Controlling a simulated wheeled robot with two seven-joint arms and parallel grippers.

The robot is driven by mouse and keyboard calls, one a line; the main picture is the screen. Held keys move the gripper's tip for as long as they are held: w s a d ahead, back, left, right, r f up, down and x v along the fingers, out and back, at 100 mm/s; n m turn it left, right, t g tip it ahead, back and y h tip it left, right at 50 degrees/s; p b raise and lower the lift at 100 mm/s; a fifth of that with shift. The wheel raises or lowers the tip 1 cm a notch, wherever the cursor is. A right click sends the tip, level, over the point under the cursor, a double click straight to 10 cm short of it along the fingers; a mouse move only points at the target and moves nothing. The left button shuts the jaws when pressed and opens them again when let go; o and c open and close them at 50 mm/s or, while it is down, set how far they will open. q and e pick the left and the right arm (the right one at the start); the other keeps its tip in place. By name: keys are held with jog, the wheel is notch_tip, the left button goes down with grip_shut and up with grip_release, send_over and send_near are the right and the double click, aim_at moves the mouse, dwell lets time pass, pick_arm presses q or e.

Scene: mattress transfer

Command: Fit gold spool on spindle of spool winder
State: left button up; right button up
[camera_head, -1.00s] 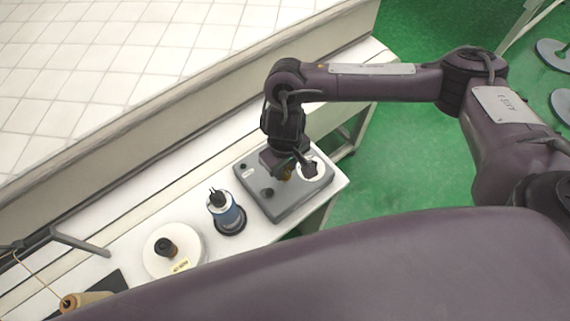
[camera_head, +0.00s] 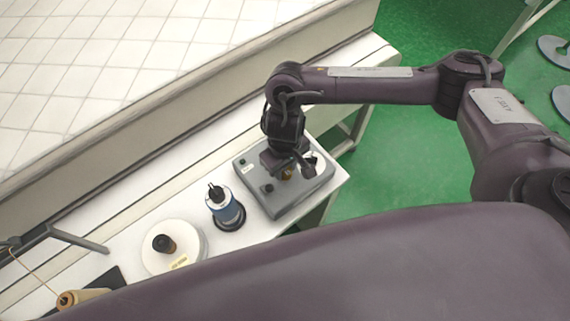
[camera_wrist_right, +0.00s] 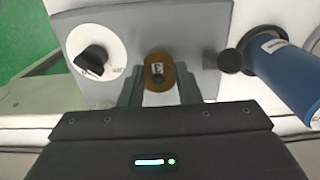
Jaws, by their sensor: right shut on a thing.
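The gold spool (camera_wrist_right: 158,72) is between the fingers of my right gripper (camera_wrist_right: 160,88), which is shut on it. In the head view the spool (camera_head: 287,173) shows only as a small gold patch under the gripper (camera_head: 289,170). The spool is over the grey spool winder (camera_head: 290,203), whose top also shows in the wrist view (camera_wrist_right: 190,35). The spindle is hidden, so I cannot tell whether the spool is around it. A white disc with a black knob (camera_wrist_right: 94,60) is on the winder beside the spool. My left gripper is not in view.
A blue bottle-like thing (camera_head: 228,213) stands close left of the winder. A white round base with a dark knob (camera_head: 190,241) and a tan thread spool (camera_head: 85,298) are farther left on the white table. A raised white tiled surface (camera_head: 130,70) runs behind.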

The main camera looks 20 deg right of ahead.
jog(key=shift+f, duration=0.65)
jog(key=o, duration=1)
jog(key=shift+o, duration=0.2)
jog(key=shift+r, duration=0.15)
jog(key=shift+r+b, duration=0.3)
notch_tip(320, 180, up, 7)
jog(key=shift+p, duration=0.4)
